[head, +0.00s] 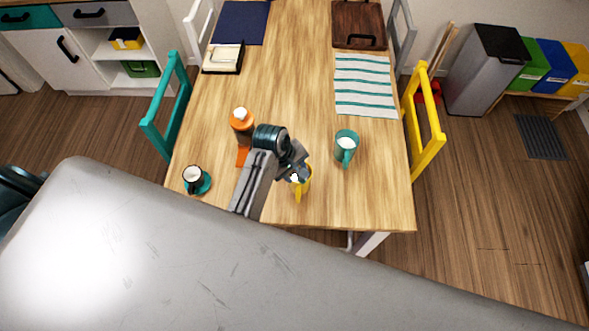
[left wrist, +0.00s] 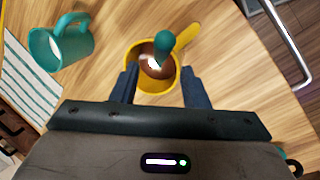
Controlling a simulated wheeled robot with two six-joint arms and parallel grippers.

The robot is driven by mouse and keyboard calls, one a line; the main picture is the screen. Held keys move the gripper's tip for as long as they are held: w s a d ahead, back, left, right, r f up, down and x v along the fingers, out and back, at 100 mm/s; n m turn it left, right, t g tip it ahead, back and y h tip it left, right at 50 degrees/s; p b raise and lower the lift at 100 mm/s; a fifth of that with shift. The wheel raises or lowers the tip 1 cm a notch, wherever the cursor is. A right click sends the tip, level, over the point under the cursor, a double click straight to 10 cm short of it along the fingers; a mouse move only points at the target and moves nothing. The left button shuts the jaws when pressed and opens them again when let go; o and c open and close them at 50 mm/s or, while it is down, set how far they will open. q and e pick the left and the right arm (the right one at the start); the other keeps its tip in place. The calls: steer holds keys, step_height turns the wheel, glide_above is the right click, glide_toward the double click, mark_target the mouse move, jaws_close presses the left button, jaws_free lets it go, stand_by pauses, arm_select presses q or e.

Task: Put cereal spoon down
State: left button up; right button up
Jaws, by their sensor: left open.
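A yellow mug (left wrist: 143,88) with brown contents stands on the wooden table; it also shows in the head view (head: 299,193), partly behind my left arm. A teal spoon (left wrist: 165,41) stands tilted in the mug, with its rounded teal end up over the rim. My left gripper (left wrist: 158,80) is open above the mug, its fingers on either side of the mug's near part and apart from the spoon's teal end. In the head view the left gripper (head: 297,173) hides part of the mug. My right gripper is not in view.
A teal mug (head: 346,146) stands to the right, and an orange bottle (head: 242,125) stands to the left, close to my arm. A dark cup (head: 193,174) sits on a teal saucer at the left edge. A striped cloth (head: 364,86) lies farther back. The table's middle is clear.

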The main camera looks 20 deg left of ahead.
arm_select(q)
steer(key=shift+s+a, duration=0.45)
steer(key=shift+a, duration=0.2)
steer(key=shift+s+a, duration=0.45)
steer(key=shift+a, duration=0.15)
steer(key=shift+d, duration=0.1)
